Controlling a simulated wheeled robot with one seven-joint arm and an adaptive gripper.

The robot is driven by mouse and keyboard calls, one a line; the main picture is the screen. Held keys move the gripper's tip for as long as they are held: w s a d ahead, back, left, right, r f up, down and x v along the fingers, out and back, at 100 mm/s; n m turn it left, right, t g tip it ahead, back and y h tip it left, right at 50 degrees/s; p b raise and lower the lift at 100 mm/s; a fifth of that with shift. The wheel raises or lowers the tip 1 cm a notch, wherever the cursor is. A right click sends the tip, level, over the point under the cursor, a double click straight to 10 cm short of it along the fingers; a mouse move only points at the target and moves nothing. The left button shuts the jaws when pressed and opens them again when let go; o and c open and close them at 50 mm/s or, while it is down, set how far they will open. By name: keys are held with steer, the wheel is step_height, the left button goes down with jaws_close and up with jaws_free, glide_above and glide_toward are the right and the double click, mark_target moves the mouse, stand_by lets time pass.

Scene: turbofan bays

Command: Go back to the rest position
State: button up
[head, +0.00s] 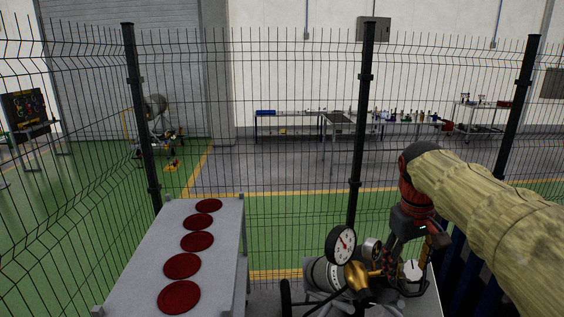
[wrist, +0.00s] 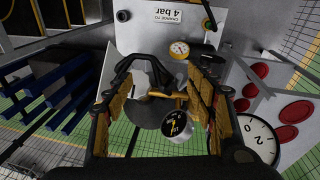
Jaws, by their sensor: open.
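My gripper (head: 408,240) hangs from my sleeved arm at the right of the head view, above a cart carrying gauges and a brass fitting (head: 357,278). In the wrist view its two tan-padded fingers (wrist: 162,112) stand apart, so it is open. A small dial gauge (wrist: 177,125) shows between the fingers, and I cannot tell whether they touch it. No held object is visible. A larger white gauge (head: 341,245) stands left of the gripper; it also shows in the wrist view (wrist: 260,137). My arm hides part of the cart's right side.
A grey table (head: 135,272) with several red discs stands left of the cart. A black mesh fence (head: 290,165) runs close behind both. Beyond it are workbenches (head: 345,118) and open green floor. A plate reading "4 bar" (wrist: 178,15) is in the wrist view.

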steer(key=s+a+f+m+t+b, duration=0.1)
steer(key=s+a+f+b, duration=0.3)
steer(key=s+f, duration=0.4)
steer(key=s+a+f+t+y+b, duration=0.1)
steer(key=s+a+f+t+b, duration=0.2)
steer(key=s+a+f, duration=0.4)
steer(key=s+f, duration=0.1)
steer(key=s, duration=0.5)
steer(key=shift+s+a+m+y+b, duration=0.2)
steer(key=shift+a+m+y+b, duration=0.1)
steer(key=shift+m+b, duration=0.1)
steer(key=shift+f, duration=0.1)
